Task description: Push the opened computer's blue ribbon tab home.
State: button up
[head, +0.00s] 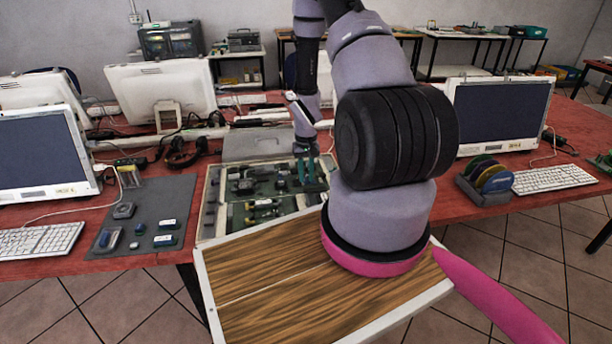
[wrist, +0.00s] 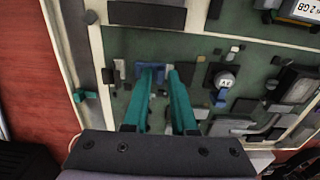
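The opened computer (head: 209,205) lies flat on the red table, its green board facing up; the board (wrist: 255,60) fills most of the wrist view. A small blue part (wrist: 123,70), which looks like the ribbon tab, sits on the board and is partly covered by my left finger. My gripper (head: 311,178) is over the right part of the case. In the wrist view, the two teal fingers of my gripper (wrist: 160,76) stand a little apart, with nothing clearly held between them. Whether a fingertip touches the blue part, I cannot tell.
A grey mat (head: 145,215) with several small parts lies left of the case. Monitors (head: 42,150) and (head: 500,115) and a disc rack (head: 485,180) stand on the table. In the wrist view, a teal clip (wrist: 86,96) and raised board components (wrist: 222,80) surround the fingers.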

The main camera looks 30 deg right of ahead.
jog(key=shift+f, duration=0.1)
grip_shut()
dwell(1.4)
